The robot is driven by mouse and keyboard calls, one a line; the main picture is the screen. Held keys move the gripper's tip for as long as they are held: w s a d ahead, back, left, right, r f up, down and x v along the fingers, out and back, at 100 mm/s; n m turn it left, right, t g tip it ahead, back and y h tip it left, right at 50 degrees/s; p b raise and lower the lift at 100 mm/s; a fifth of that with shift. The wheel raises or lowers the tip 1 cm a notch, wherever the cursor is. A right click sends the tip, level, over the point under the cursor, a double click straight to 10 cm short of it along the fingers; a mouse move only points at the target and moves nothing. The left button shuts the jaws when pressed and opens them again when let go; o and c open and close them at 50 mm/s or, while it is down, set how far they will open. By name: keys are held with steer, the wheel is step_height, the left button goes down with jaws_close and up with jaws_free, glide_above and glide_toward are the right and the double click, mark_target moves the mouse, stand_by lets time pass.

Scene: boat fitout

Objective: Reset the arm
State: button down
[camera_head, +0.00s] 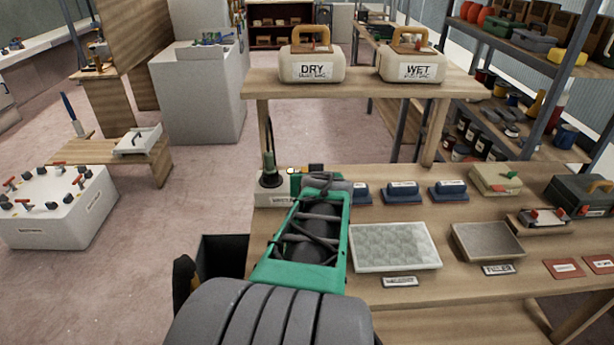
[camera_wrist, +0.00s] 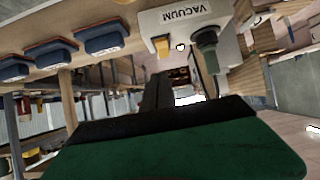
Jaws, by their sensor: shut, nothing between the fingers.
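My arm reaches forward over the left end of the workbench (camera_head: 480,260) in the head view. My gripper shows in the wrist view (camera_wrist: 157,90) as a dark finger shape beyond a broad green housing. It is shut with nothing in it. In the head view the arm's green and grey links hide most of the gripper. A white box labelled VACUUM (camera_wrist: 190,22) shows upside down in the wrist view, beyond and apart from the fingers. The same box (camera_head: 268,196) stands at the bench's left end in the head view, just left of my arm.
Several blue blocks (camera_head: 403,191) sit right of my arm. A pale bubbled tray (camera_head: 394,268) and a grey tray (camera_head: 522,241) lie nearer. DRY (camera_head: 312,66) and WET (camera_head: 411,66) dust bags stand on the raised shelf (camera_head: 362,82). Open floor (camera_head: 200,235) lies left of the bench.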

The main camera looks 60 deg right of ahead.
steer(key=w+a+f+n+y, duration=0.2)
steer(key=w+a, duration=0.1)
steer(key=a, duration=0.5)
steer(key=w+a+f+n+y, duration=0.1)
steer(key=w+a+n+y, duration=0.15)
steer(key=a, duration=0.45)
steer(key=w+a+f+n+y, duration=0.15)
steer(key=w+a, duration=0.25)
steer(key=a, duration=0.4)
steer(key=s+a+f+n+g+y, duration=0.1)
steer(key=s+a+n+g, duration=0.1)
steer(key=a, duration=0.7)
steer(key=s+a+f+n+g+y, duration=0.1)
steer(key=s+a+n+g+y, duration=0.1)
steer(key=s+a, duration=0.3)
steer(key=a, duration=0.4)
steer(key=shift+f+n, duration=0.3)
